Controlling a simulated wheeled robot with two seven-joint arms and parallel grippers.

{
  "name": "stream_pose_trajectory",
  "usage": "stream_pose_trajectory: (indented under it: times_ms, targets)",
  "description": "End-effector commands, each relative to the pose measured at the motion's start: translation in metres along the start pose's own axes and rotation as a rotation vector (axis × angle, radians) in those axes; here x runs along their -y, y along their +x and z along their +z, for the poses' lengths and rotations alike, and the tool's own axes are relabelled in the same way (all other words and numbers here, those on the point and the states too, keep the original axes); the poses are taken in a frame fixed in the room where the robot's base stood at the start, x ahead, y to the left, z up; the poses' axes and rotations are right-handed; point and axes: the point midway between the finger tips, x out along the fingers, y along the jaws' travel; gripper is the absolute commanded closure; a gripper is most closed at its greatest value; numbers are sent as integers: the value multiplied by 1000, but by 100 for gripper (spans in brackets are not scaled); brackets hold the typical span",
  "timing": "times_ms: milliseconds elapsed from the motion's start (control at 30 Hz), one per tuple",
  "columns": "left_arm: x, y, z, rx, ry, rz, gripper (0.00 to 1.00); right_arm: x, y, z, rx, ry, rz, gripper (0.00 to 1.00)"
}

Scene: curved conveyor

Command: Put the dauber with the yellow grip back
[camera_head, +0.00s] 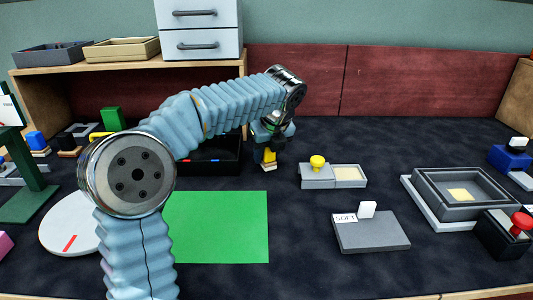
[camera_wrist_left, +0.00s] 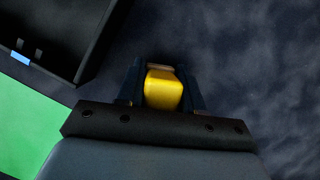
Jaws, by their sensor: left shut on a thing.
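My left gripper (camera_head: 268,148) points down at the far middle of the table, right of the black tray. It is shut on the dauber with the yellow grip (camera_head: 269,156), whose pale lower end shows beneath the fingers. In the left wrist view the yellow grip (camera_wrist_left: 163,90) sits between the two dark fingers (camera_wrist_left: 163,85). The dauber looks upright at or just above the table; I cannot tell if it touches. The black tray (camera_head: 230,169) with small red and blue marks is beside it and shows in the left wrist view (camera_wrist_left: 87,55). My right gripper is out of view.
Right of the gripper stands a grey block (camera_head: 316,181) with a yellow knob and pale pad. A green mat (camera_head: 220,225) lies in front. A grey plate labelled SOFT (camera_head: 370,233) and a grey square tray (camera_head: 425,182) are at right. The middle front is clear.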

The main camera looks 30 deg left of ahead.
Motion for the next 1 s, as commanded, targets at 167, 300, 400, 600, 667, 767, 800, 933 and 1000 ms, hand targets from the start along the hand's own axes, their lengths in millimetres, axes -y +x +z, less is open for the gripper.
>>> stream_pose_trajectory:
  times_ms: [167, 300, 400, 600, 667, 767, 800, 933, 1000]
  targets:
    - [0, 2, -1, 0, 0, 0, 99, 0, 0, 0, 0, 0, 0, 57]
    - [0, 2, -1, 0, 0, 0, 44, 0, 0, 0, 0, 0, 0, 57]
    - [0, 2, -1, 0, 0, 0, 38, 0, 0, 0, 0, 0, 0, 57]
    - [0, 1, -1, 0, 0, 0, 38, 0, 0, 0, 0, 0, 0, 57]
    - [0, -1, 0, 0, 0, -1, 38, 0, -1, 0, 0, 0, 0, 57]
    - [1, -13, 1, 2, 0, -3, 38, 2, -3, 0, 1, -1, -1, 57]
    - [1, -21, 1, 2, 1, -3, 38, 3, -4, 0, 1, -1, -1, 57]
    - [1, -52, 1, 3, 0, -4, 38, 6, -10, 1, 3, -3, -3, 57]
    - [1, -69, 2, 2, 0, -3, 38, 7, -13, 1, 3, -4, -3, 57]
